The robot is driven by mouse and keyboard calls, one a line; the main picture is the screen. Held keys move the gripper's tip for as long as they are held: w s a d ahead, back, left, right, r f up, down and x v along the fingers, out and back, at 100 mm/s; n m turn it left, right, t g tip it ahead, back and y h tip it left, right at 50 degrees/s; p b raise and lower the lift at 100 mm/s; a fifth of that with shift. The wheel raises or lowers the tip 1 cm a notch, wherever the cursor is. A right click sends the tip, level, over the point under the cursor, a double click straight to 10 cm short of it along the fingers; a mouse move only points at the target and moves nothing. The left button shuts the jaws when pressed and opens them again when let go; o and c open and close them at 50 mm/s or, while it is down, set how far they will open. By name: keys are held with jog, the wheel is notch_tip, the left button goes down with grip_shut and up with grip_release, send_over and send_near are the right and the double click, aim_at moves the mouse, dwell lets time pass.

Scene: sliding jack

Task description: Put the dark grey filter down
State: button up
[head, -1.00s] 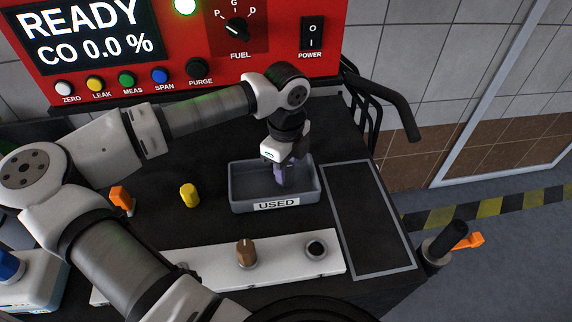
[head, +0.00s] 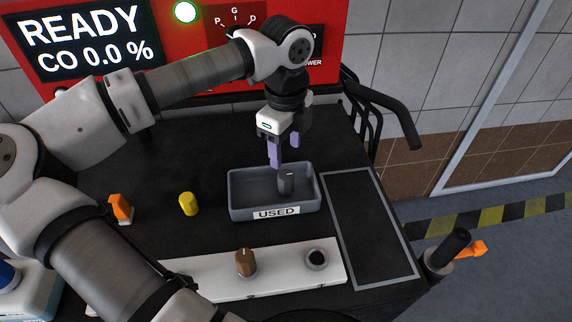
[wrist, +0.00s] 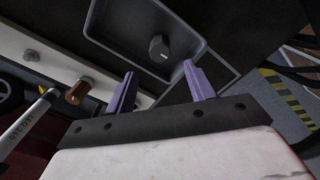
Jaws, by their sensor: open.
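The dark grey filter (head: 286,183) stands in the grey tray labelled USED (head: 240,209), right of the tray's middle. It also shows in the wrist view (wrist: 159,47), inside the tray (wrist: 106,49), with nothing touching it. My gripper (head: 284,154) is above the tray, its purple fingers apart and empty. In the wrist view my gripper's fingers (wrist: 159,82) are spread wide, with the filter beyond their tips.
A yellow cylinder (head: 188,204) and an orange piece (head: 120,208) stand left of the tray. A white strip (head: 206,275) in front holds a brown knob (head: 246,263) and a dark round socket (head: 316,258). A grey-outlined rectangle (head: 366,225) on the right is empty.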

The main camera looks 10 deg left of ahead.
notch_tip(320, 180, up, 4)
jog(key=shift+f, duration=0.15)
jog(key=shift+s+f, duration=0.1)
dwell(0.5)
